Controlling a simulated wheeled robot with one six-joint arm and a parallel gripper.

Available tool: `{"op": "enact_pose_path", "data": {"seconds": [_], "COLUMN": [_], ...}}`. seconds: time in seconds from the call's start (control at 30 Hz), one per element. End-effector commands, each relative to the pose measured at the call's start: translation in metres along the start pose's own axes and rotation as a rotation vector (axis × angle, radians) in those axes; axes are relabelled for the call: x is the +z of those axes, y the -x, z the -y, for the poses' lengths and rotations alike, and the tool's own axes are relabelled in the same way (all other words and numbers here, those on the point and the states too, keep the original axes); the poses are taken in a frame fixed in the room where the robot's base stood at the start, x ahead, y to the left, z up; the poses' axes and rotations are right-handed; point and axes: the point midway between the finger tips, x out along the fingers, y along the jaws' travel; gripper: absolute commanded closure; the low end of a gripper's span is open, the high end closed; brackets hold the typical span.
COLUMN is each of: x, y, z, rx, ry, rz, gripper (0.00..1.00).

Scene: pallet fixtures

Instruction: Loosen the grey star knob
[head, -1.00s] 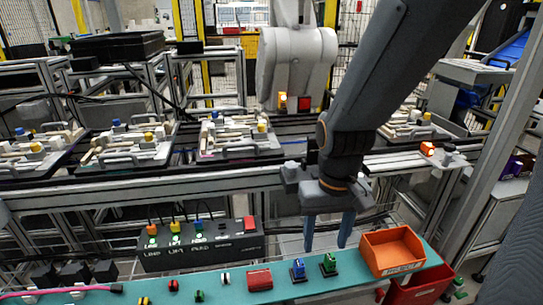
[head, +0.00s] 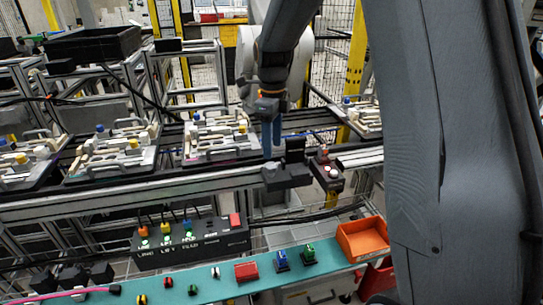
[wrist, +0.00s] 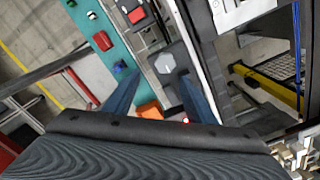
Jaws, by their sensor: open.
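I cannot pick out a grey star knob with certainty in either view. The pallet fixture (head: 221,153) nearest my gripper carries several pale blocks and coloured knobs, too small to tell apart. My gripper (head: 271,152) points down at the right of this fixture, by the conveyor rail, its blue fingers apart from each other and empty. In the wrist view my open fingers (wrist: 157,80) frame a small grey faceted piece (wrist: 165,63) on a dark mount beyond them. I cannot tell whether it is the knob. My upper arm hides the right of the head view.
A teal shelf (head: 215,283) in front holds small coloured parts and an orange bin (head: 362,238). A black button box (head: 190,243) stands behind it. A black bracket (head: 287,177) and a small button post (head: 327,170) stand close to my gripper. More fixtures line the conveyor leftward.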

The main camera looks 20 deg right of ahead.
Motion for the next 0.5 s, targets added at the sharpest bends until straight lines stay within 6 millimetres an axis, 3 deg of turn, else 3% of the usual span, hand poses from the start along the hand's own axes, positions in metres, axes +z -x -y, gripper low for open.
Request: {"op": "enact_pose_path", "data": {"seconds": [0.23,0.5], "x": [0.008,0.008], "y": [0.002,-0.034], "z": [0.01,0.009], "rx": [0.003,0.004], "ry": [-0.153,-0.156], "rz": [-0.003,-0.004], "gripper": [0.5,0.5]}}
